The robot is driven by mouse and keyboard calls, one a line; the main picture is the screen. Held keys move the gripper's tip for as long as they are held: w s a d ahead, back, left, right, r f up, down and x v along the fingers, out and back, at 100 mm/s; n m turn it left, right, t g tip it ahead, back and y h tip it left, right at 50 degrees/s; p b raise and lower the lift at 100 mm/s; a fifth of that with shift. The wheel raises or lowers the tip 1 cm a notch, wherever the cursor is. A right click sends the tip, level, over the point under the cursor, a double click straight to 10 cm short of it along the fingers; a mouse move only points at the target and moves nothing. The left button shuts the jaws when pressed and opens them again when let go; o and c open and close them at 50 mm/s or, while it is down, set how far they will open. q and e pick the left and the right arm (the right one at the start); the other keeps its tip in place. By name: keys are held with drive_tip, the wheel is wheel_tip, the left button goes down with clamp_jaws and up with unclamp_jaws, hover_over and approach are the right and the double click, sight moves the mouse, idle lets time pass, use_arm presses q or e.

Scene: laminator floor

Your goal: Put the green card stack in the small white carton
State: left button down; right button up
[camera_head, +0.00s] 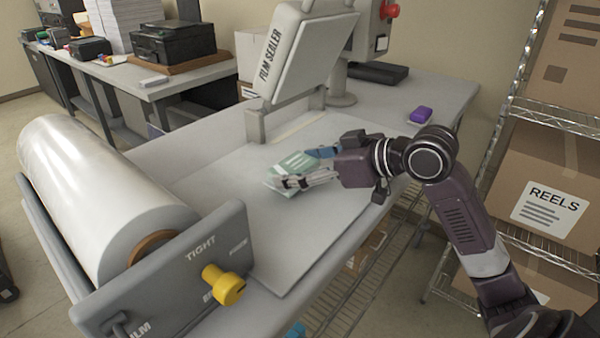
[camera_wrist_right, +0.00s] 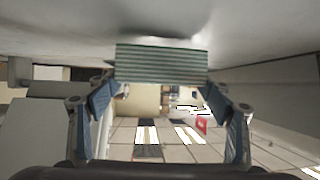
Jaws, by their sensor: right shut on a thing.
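The green card stack (camera_head: 292,172) is at the middle of the grey work table, below the film sealer. My right gripper (camera_head: 306,166) reaches it from the right and is shut on it, with fingers along its two sides. In the right wrist view the striped edge of the stack (camera_wrist_right: 160,64) sits between the fingertips, close to a pale surface. I cannot tell whether it touches the table. A white carton (camera_head: 249,48) stands behind the film sealer, partly hidden by it; I cannot tell if it is the small one. My left gripper is not in view.
The film sealer (camera_head: 300,60) with its raised lid stands behind the stack. A large film roll (camera_head: 95,195) with a yellow knob (camera_head: 224,285) fills the left front. A purple item (camera_head: 420,115) lies at the table's right back. A wire shelf with brown cartons (camera_head: 545,185) is at right.

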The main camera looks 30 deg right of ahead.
drive_tip(key=shift+f, duration=0.65)
drive_tip(key=o, duration=1.3)
drive_tip(key=shift+f, duration=0.15)
